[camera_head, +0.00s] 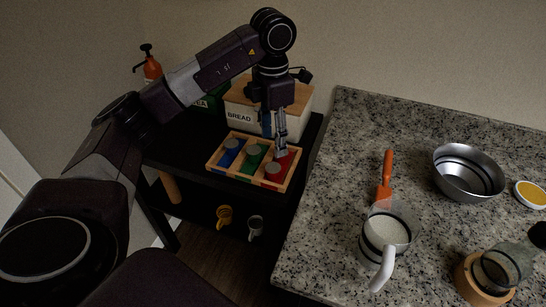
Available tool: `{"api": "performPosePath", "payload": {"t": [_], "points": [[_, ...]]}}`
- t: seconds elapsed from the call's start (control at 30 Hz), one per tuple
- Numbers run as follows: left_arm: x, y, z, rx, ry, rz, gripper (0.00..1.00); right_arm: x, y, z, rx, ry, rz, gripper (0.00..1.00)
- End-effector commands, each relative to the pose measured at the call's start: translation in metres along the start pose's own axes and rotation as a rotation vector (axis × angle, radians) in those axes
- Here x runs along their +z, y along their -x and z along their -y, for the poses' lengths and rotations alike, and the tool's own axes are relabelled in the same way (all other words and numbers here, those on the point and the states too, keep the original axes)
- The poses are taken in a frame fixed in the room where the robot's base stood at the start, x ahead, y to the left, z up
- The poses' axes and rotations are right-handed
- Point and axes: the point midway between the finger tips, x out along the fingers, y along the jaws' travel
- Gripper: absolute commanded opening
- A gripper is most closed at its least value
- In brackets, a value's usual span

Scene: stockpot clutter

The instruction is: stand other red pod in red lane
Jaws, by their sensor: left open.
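A wooden tray (236,177) with blue, green and red lanes sits on the dark shelf unit. A grey-topped pod (273,168) stands in the near part of the red lane (292,160). Other grey-topped pods stand in the blue lane (231,143) and the green lane (253,150). My left gripper (280,148) points down over the far end of the red lane, with its jaws open. The fingers hide part of that end, so I cannot tell whether a second red pod is between or below them. My right gripper is not in view.
A white BREAD box (240,114) with a wooden lid stands close behind the tray. An orange pump bottle (152,68) is at the back left. The granite counter (335,150) at right holds a white-handled jug (384,232), a metal bowl (468,172) and a glass jar (505,265).

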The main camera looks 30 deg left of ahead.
Motion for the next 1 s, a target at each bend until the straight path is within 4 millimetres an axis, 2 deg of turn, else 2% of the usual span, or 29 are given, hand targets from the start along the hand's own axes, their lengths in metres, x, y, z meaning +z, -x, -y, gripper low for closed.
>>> {"api": "performPosePath", "payload": {"t": [0.1,0.3,1.0], "points": [[0.001,0.015,0.000,0.001,0.000,0.001,0.49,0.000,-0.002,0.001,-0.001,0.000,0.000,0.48],[0.000,0.026,0.000,0.000,-0.001,0.000,0.49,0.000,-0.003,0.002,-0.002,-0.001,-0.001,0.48],[0.000,0.026,0.000,0.000,0.000,-0.001,0.49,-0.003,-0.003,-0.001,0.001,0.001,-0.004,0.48]]}}
